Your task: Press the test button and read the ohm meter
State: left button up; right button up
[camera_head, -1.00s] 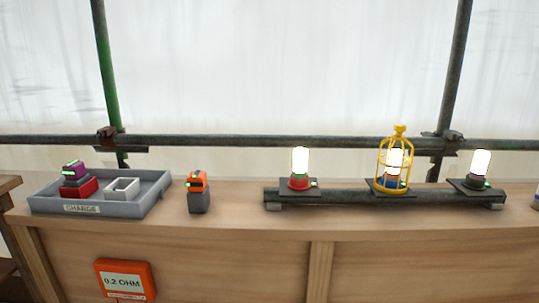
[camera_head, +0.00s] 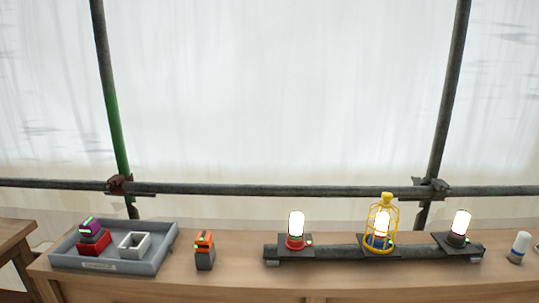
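The ohm meter and its test button are not in view now; the bench front below the top is mostly cut off by the lower edge. On the bench a dark rail (camera_head: 340,255) bears three lit white lamps. The left lamp (camera_head: 296,226) has a red base with a small green light beside it. The middle lamp (camera_head: 382,220) has a blue base and stands inside a yellow cage (camera_head: 387,200). The right lamp (camera_head: 460,224) has a dark grey base. Neither of my grippers is in view.
A grey tray (camera_head: 160,252) at left holds a red block with a purple-topped piece (camera_head: 90,228) and a white open box (camera_head: 134,244). An orange-topped grey block (camera_head: 204,250) stands beside it. Scaffold poles (camera_head: 250,190) run behind.

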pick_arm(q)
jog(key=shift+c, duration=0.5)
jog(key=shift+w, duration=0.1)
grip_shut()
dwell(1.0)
